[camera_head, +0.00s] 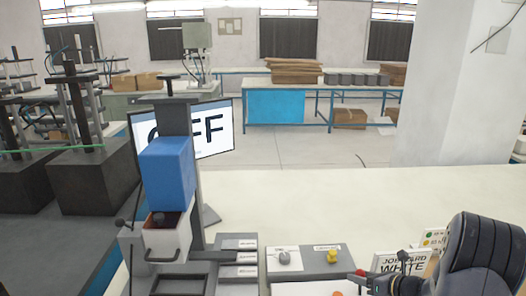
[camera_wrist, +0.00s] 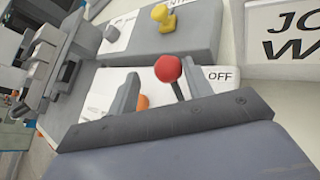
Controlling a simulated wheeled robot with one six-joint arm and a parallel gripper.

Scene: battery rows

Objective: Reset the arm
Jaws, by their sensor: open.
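My gripper (camera_head: 370,282) is low over the control panel at the lower right in the head view. In the wrist view its two grey fingers (camera_wrist: 160,76) are apart. A red ball knob (camera_wrist: 168,68) on a dark lever shows between the fingertips, beside the word OFF; I cannot tell whether they touch it. The red knob also shows in the head view (camera_head: 360,272). An orange button (camera_wrist: 143,102) is partly hidden by the left finger. The monitor (camera_head: 215,130) reads OFF, partly covered by the machine.
A machine with a blue block (camera_head: 167,172) and a drawer (camera_head: 166,243) holding a dark round thing stands left. A yellow knob (camera_head: 332,256) and grey knob (camera_head: 284,257) sit on the panel. A job card (camera_head: 402,264) reads WHITE. The white tabletop (camera_head: 300,205) behind is clear.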

